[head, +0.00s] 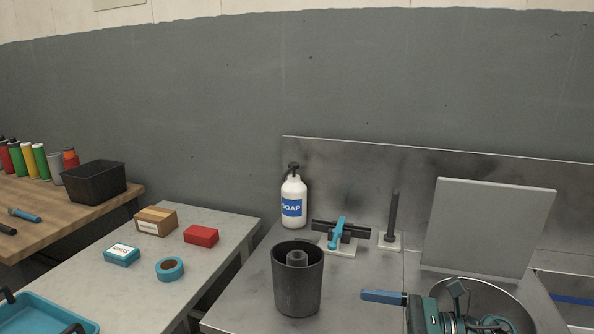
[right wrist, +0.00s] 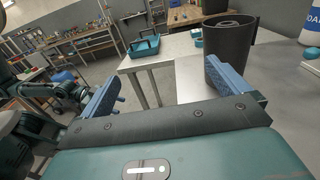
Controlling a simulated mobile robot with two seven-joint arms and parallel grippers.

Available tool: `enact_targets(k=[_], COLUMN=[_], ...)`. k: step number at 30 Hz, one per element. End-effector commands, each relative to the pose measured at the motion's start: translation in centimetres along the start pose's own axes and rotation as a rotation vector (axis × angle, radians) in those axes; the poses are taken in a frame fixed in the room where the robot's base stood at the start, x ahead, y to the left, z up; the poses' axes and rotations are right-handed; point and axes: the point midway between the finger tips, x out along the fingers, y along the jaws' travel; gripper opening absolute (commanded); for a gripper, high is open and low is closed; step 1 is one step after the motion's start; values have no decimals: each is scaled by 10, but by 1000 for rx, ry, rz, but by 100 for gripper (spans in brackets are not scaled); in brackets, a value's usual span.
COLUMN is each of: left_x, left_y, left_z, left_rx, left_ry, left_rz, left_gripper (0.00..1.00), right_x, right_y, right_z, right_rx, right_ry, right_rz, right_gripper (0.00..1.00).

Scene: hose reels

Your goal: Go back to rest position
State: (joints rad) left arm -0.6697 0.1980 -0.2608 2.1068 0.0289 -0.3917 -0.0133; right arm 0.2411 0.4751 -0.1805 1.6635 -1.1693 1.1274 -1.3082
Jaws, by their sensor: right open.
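My right gripper shows at the lower right of the head view, with one blue finger (head: 385,298) pointing left over the metal counter. In the right wrist view the same gripper (right wrist: 170,82) has its two blue fingers wide apart with nothing between them. A dark grey cylindrical container (head: 297,280) stands upright on the counter, left of the gripper and apart from it in the head view. It also shows behind the right-hand finger in the right wrist view (right wrist: 228,55). My left gripper cannot be made out in either view.
A soap bottle (head: 293,200), a blue-handled clamp fixture (head: 337,234) and an upright post (head: 393,215) stand behind the container. A round metal basin (head: 515,300) and a leaning grey panel (head: 487,228) are at right. A grey table (head: 215,235) holds small boxes and tape.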

Motion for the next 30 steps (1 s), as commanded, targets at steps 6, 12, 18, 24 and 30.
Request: enact_targets(k=[6, 12, 18, 24, 30], left_x=[1, 1, 1, 1, -8], left_y=[3, 3, 3, 3, -2], left_z=[-3, -3, -3, -3, -10], left_rx=[-19, -18, -17, -17, -26], left_ry=[6, 6, 6, 6, -25], left_rz=[-3, -2, -2, -2, -21], left_gripper=[52, 52, 52, 52, 52], right_x=[10, -1, -31, -42, -48], right_y=[14, 21, 52, 132, 163], right_z=[0, -20, -101, -185, -193], right_rx=[436, 1057, 1981, -2658, -2391], right_ry=[-262, -589, -1051, 1425, 1330], right_rz=[-128, -278, -488, 683, 677], right_gripper=[100, 100, 100, 100, 100])
